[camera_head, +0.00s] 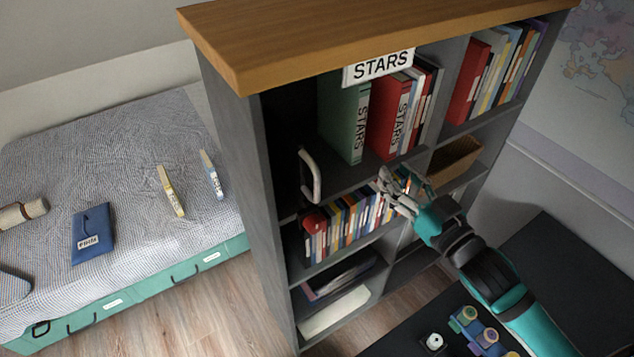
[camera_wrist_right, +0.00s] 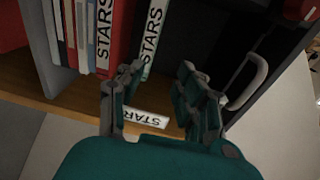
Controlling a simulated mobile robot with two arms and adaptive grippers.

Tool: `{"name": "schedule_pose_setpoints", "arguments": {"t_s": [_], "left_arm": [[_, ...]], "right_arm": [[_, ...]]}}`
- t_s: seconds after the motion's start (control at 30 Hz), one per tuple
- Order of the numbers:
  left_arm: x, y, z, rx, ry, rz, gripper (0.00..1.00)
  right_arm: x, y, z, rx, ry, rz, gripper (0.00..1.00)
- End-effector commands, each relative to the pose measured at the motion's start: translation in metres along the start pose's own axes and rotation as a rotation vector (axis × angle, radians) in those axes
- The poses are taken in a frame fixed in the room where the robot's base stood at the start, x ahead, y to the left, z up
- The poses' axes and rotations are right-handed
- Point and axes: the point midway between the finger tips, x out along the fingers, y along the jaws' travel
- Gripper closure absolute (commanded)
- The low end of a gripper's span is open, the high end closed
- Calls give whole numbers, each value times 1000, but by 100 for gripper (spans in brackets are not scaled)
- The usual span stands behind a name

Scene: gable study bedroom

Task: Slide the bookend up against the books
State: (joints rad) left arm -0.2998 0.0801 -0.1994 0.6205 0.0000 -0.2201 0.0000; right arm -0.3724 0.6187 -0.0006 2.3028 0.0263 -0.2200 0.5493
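The bookend shows as a pale grey loop-shaped piece (camera_head: 311,176) standing at the left of the upper-left shelf compartment; the dark interior hides the rest of its shape. The loop also shows at the right in the right wrist view (camera_wrist_right: 250,82). The books stand to its right, a green STARS book (camera_head: 344,118) nearest, then a red STARS book (camera_head: 388,118) and several thinner ones. A gap separates bookend and green book. My right gripper (camera_head: 386,184) is in front of the shelf, apart from the bookend. Its fingers are spread and empty in the wrist view (camera_wrist_right: 158,88).
The bookcase has a wooden top (camera_head: 330,35) with a STARS sign (camera_head: 378,66). Below are a row of small books (camera_head: 345,222) and a wicker basket (camera_head: 455,160). A bed (camera_head: 120,150) stands left, with bare floor (camera_head: 215,305) in front.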

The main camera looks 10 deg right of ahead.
Motion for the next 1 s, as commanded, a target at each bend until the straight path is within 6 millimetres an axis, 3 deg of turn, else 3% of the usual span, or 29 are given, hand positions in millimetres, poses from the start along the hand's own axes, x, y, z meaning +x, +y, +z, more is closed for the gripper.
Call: {"name": "schedule_pose_setpoints", "arguments": {"t_s": [0.03, 0.2, 0.4, 0.57, 1.0], "left_arm": [[-10, 0, -1, 0, 0, 0, 43], [-21, 0, -2, 0, 0, 0, 43], [-26, 0, -2, 0, -1, 0, 43], [-24, 0, -2, 0, -1, 0, 43], [-6, 0, 0, 1, -1, 1, 43]], "right_arm": [[-22, -14, -1, -2, -8, -23, 65], [-80, -60, -7, -4, -16, -136, 65], [-115, -94, -10, 2, -46, -236, 65], [-115, -101, -10, 3, -49, -256, 65], [-65, -112, -6, -1, -44, -256, 65]]}}
